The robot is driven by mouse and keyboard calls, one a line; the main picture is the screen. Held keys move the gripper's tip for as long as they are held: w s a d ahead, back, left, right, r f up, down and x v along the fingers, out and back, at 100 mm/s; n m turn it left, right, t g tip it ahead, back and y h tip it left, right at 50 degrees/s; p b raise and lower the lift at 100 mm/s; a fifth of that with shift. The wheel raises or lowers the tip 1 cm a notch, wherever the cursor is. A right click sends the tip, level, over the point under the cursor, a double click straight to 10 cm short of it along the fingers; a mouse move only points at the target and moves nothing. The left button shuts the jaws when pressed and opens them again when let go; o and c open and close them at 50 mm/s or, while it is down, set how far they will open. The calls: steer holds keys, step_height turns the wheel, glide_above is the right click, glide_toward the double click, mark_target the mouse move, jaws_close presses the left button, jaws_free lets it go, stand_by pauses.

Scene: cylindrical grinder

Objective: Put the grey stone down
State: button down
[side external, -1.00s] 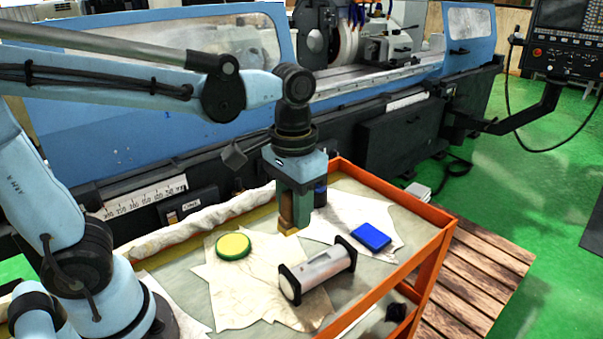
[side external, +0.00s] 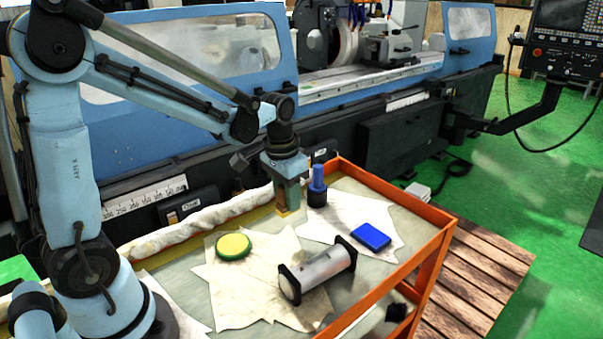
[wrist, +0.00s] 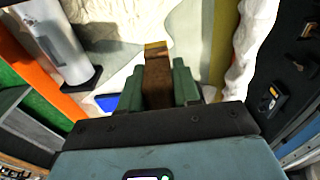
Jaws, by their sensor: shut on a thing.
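My gripper (side external: 290,196) is shut on a brown block with a yellow end, pointing down over the back of the cart top. In the wrist view the brown block (wrist: 157,84) sits between the green fingers of my gripper (wrist: 158,86), yellow end away from me. I see no plainly grey stone; the held block looks brown. I cannot tell whether its lower end touches the cart top (side external: 390,268).
A dark bottle with a blue top (side external: 317,186) stands close right of my gripper. A blue box (side external: 371,236), a yellow-green round tin (side external: 234,246) and a silver cylinder with black ends (side external: 318,270) lie on cloths. A rolled white cloth (side external: 190,232) runs along the back.

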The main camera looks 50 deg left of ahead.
steer(key=a+f, duration=0.1)
steer(key=w+a+f, duration=0.1)
steer(key=a, duration=0.1)
steer(key=shift+a+f, duration=0.15)
steer(key=shift+f, duration=1.9)
steer(key=shift+f, duration=0.1)
steer(key=c, duration=0.8)
jaws_free()
step_height(320, 180, up, 12)
steer(key=s, duration=0.1)
steer(key=s+d+t, duration=0.6)
steer(key=s+d, duration=0.1)
steer(key=d, duration=0.1)
steer(key=shift+s+d+r, duration=0.2)
steer(key=shift+s+d, duration=0.15)
steer(key=shift+s, duration=0.05)
